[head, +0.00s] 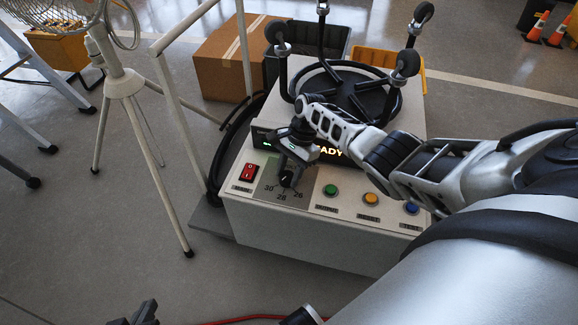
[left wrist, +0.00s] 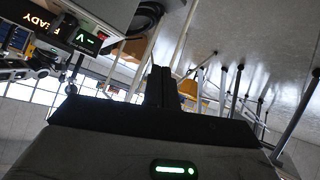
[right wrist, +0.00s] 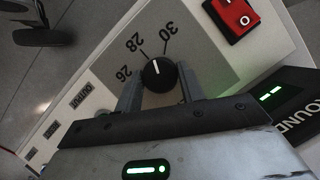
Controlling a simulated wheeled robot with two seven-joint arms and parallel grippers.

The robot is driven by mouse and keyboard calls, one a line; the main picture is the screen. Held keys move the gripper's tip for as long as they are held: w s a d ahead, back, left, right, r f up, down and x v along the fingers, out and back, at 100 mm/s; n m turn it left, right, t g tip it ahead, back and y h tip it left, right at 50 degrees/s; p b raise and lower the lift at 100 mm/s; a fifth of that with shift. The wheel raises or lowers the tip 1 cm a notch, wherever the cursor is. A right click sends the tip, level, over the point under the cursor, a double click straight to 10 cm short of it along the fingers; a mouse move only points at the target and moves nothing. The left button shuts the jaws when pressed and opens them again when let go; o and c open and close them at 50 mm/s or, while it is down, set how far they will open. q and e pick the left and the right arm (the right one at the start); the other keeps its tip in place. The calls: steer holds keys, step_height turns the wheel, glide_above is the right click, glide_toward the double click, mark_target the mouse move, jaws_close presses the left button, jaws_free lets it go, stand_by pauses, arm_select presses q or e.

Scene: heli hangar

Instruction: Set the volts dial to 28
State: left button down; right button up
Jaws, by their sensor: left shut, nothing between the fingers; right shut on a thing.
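The volts dial is a black round knob (right wrist: 158,75) with a white pointer line, on a grey scale plate marked 26, 28 and 30. In the right wrist view the pointer sits between the 28 and 30 marks. The dial also shows in the head view (head: 287,179) on the white power unit's sloped front. My right gripper (right wrist: 160,88) has a finger on each side of the knob and is shut on it. My left gripper (head: 142,314) is shut and empty at the bottom left of the head view; its closed fingers show in the left wrist view (left wrist: 162,86).
A red rocker switch (head: 248,173) is left of the dial. Green (head: 330,190), yellow (head: 371,198) and blue (head: 411,208) buttons lie to its right. A lit display (head: 331,152) is behind. A fan's tripod stand (head: 125,85) is at left, and a red cable (head: 250,317) is on the floor.

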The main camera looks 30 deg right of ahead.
steer(key=shift+a+f+n+g+b, duration=0.15)
steer(key=shift+n+g+b, duration=0.15)
steer(key=shift+n, duration=1)
steer(key=shift+w+n+g+b, duration=0.1)
steer(key=shift+n+g+b, duration=0.35)
steer(key=shift+n, duration=0.35)
steer(key=shift+h, duration=0.3)
arm_select(q)
steer(key=shift+w+d+t, duration=0.25)
steer(key=shift+d+t, duration=0.05)
steer(key=shift+d, duration=0.1)
arm_select(e)
steer(key=shift+n, duration=0.3)
arm_select(q)
steer(key=shift+f, duration=0.1)
steer(key=shift+s, duration=0.1)
arm_select(e)
steer(key=o, duration=1)
